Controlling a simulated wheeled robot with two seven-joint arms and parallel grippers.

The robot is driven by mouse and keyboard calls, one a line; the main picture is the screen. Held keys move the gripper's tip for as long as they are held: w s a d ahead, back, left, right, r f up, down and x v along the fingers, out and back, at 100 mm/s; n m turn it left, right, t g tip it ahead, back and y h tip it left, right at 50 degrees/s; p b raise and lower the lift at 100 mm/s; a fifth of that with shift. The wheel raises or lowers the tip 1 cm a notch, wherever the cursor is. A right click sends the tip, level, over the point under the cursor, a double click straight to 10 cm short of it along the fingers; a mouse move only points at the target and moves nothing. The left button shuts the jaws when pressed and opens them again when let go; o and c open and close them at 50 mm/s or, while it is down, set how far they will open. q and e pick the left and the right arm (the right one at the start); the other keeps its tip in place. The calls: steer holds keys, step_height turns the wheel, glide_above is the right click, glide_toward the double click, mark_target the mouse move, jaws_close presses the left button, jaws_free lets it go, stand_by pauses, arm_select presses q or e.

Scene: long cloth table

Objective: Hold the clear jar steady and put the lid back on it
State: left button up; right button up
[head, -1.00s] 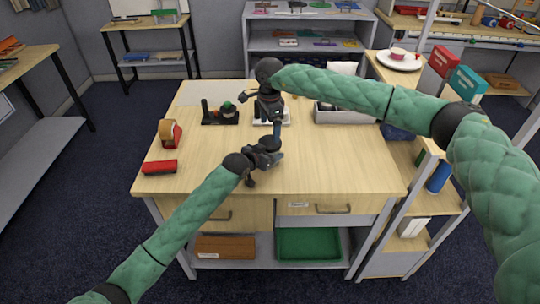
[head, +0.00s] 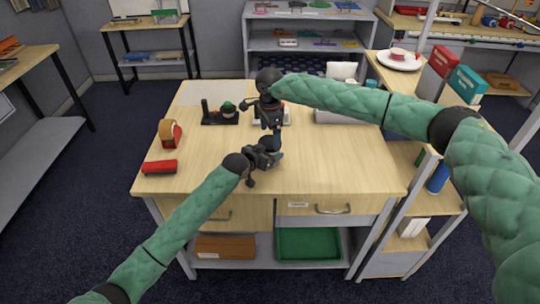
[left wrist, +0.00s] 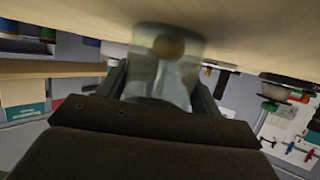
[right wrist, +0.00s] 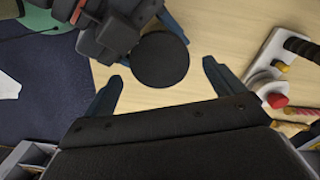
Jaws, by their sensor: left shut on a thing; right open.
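The clear jar (left wrist: 172,70) is between the fingers of my left gripper (left wrist: 165,80) in the left wrist view, which shows it upside down against the table. My left gripper (head: 272,158) is shut on it near the table's front middle.
A white base with a red button (right wrist: 277,100) lies right of the lid in the right wrist view. A black stand (head: 215,118), a tape dispenser (head: 170,133) and a red stapler (head: 160,167) are at the left. A grey bin (head: 340,117) is behind; the table's right front is clear.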

mark_target(270, 152)
steer(key=shift+f, duration=1.45)
steer(key=c, duration=1)
steer(key=shift+m, duration=1.6)
steer(key=o, duration=1.1)
arm_select(q)
steer(key=shift+a, duration=0.1)
arm_select(e)
steer(key=shift+s+a, duration=0.1)
steer(key=shift+s, duration=0.05)
